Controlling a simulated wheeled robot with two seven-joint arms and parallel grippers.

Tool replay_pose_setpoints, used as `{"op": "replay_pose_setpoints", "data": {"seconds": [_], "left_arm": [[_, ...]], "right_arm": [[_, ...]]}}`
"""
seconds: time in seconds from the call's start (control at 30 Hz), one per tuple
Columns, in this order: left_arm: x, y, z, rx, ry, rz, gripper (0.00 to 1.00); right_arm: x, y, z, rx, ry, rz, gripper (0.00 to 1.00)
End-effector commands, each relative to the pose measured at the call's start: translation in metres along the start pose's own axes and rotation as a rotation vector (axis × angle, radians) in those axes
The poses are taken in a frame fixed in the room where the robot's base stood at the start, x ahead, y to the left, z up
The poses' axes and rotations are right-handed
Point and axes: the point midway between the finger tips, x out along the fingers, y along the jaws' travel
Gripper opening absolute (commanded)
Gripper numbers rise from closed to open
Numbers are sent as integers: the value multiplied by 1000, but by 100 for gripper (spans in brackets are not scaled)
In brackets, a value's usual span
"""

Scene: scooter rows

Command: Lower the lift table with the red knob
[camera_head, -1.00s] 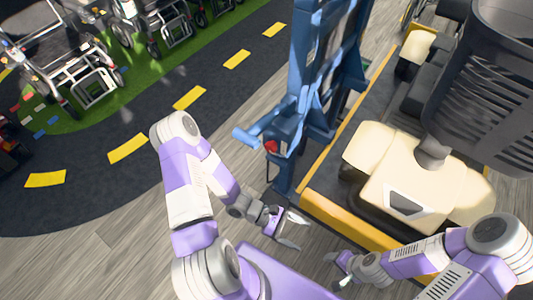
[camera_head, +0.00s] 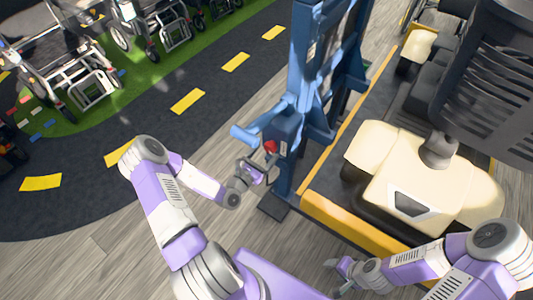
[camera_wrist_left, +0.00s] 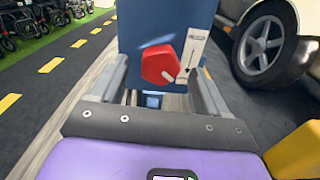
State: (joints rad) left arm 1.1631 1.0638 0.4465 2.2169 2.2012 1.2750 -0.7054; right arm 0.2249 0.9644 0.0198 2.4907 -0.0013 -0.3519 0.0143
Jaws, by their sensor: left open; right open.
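The red knob (camera_head: 270,147) sits on the blue lift table's post (camera_head: 290,140), just beyond my left gripper (camera_head: 261,172) in the head view. In the left wrist view the red knob (camera_wrist_left: 160,64) shows as a faceted knob on a blue panel, beside a white label strip with a dark pointer line. My left gripper (camera_wrist_left: 160,90) is open, with one finger on each side of the knob's lower area. I cannot tell whether the fingers touch it. My right gripper (camera_head: 340,272) is open and empty near the bottom, apart from the lift.
A cream scooter (camera_head: 430,190) with a dark seat stands on the yellow-edged platform (camera_head: 350,222) at the right. Several wheelchairs (camera_head: 75,70) stand on green at the upper left. A dark path with yellow dashes (camera_head: 187,101) and wood floor lie open at the left.

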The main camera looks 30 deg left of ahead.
Motion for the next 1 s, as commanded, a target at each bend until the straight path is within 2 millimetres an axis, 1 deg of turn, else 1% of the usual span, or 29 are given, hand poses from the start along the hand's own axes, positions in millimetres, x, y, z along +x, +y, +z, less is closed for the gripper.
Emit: {"op": "replay_pose_setpoints", "data": {"seconds": [0.03, 0.13, 0.43, 0.47, 0.8, 1.0], "left_arm": [[6, 0, -1, 2, -2, -1, 76], [13, 0, 0, 0, -1, -2, 76], [16, 0, 0, -1, 0, -1, 76], [16, 0, 0, -1, 0, -2, 72], [16, -1, 0, -1, 0, -2, 20], [16, -1, 1, -13, 1, -2, 20]], "right_arm": [[3, 1, 0, 0, 0, 0, 59], [5, 2, 0, 0, 0, 0, 59], [4, 2, 0, 0, 0, 0, 59], [4, 2, 0, 0, 0, 0, 59], [5, 2, 0, 0, 0, 0, 59], [2, 1, 0, 0, 0, 0, 59]]}}
